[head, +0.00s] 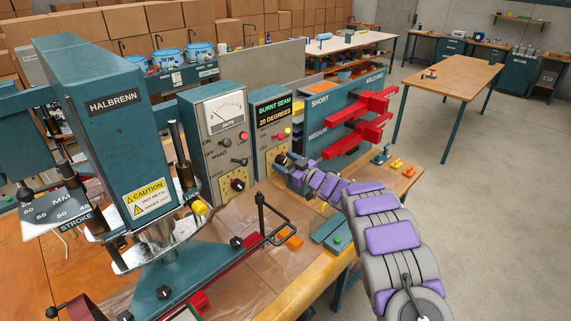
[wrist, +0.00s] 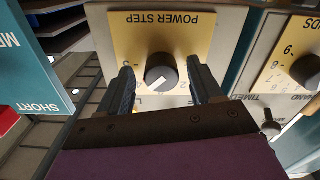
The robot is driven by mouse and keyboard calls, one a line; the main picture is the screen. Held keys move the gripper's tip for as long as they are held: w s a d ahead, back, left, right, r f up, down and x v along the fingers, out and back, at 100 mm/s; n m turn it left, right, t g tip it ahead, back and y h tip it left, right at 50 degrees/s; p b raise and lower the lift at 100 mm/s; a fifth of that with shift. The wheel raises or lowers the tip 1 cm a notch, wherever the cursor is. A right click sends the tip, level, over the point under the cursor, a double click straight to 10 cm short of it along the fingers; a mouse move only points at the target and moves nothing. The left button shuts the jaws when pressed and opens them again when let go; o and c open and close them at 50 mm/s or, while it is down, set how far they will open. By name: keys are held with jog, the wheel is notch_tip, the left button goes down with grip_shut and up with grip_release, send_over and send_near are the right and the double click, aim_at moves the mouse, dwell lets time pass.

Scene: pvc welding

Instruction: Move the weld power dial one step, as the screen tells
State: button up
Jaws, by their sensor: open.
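The screen (head: 273,109) on the grey panel reads "BURNT SEAM" and "20 DEGREES". The power dial (wrist: 161,73) is a round dark knob on a yellow plate marked "POWER STEP", upside down in the wrist view. Its white pointer line slants toward the lower left there. Most of the plate's numbers are hidden or too small to read. My gripper (wrist: 160,68) is open, one dark finger on each side of the knob, with gaps showing between fingers and knob. In the head view my gripper (head: 288,164) is at the lower part of the screen's panel, largely hiding the dial.
Another dial (wrist: 307,70) and a small toggle (wrist: 269,128) sit right of the power dial in the wrist view. A teal board with red holders (head: 358,125) stands close beside my arm. The press (head: 120,130) fills the left. Bench clutter includes a red-based clamp (head: 262,222).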

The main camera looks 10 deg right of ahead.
jog(key=shift+w+a, duration=0.2)
jog(key=shift+a, duration=0.25)
jog(key=shift+d, duration=0.4)
jog(key=c, duration=0.4)
jog(key=shift+s+a, duration=0.1)
jog(key=shift+a, duration=0.05)
jog(key=c, duration=0.7)
jog(key=shift+o, duration=0.2)
jog(key=shift+r, duration=0.1)
jog(key=shift+n, duration=0.4)
jog(key=n+b, duration=0.2)
jog(key=n, duration=0.1)
jog(key=shift+n, duration=0.4)
jog(key=shift+n+b, duration=1.55)
jog(key=shift+n, duration=0.55)
